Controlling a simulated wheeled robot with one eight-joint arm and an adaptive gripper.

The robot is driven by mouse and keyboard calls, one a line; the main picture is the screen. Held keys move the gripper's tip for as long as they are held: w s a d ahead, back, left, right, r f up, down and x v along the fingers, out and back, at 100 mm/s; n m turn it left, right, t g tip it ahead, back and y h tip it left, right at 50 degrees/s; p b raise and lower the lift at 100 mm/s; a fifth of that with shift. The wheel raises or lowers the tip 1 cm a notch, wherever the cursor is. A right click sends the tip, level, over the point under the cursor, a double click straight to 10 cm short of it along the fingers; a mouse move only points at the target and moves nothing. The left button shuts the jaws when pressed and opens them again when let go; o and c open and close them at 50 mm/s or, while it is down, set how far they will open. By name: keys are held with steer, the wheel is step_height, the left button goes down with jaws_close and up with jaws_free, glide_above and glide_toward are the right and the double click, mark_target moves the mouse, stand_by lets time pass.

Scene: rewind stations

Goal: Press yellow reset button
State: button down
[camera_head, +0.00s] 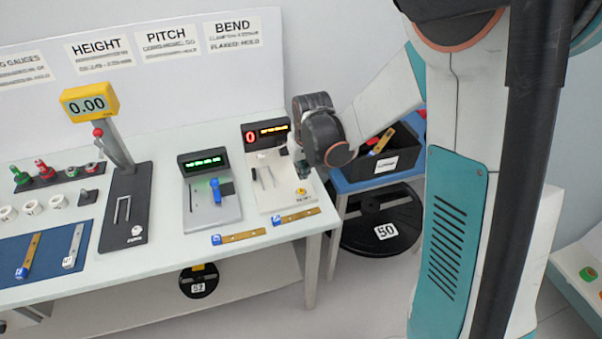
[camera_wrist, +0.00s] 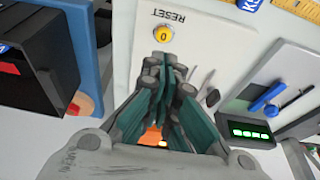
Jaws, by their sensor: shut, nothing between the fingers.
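The yellow reset button (camera_wrist: 163,34) is a round knob on the white panel of the bend station, beside the printed word RESET in the wrist view. In the head view the button (camera_head: 301,191) sits at the front right corner of the bend station (camera_head: 270,190). My gripper (camera_wrist: 164,62) is shut and empty, with its fingertips close to the button in the wrist view. A gap of panel shows between tips and button there; the height above the panel is hard to tell. In the head view my gripper (camera_head: 302,168) is above and behind the button, partly hidden by my wrist.
The pitch station (camera_head: 211,200) with a blue lever stands left of the bend station. Rulers with blue ends (camera_head: 297,215) lie along the table's front edge. A black bin (camera_head: 385,160) stands on a blue stand at right. The height gauge (camera_head: 124,200) stands farther left.

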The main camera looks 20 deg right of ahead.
steer(key=p+v, duration=0.1)
steer(key=v, duration=0.5)
stand_by(0.7)
steer(key=s+r+t, duration=0.2)
steer(key=s+r, duration=0.4)
steer(key=s, duration=0.5)
steer(key=s+r+t, duration=0.1)
steer(key=s+r, duration=0.6)
steer(key=s, duration=0.4)
steer(key=shift+t, duration=0.4)
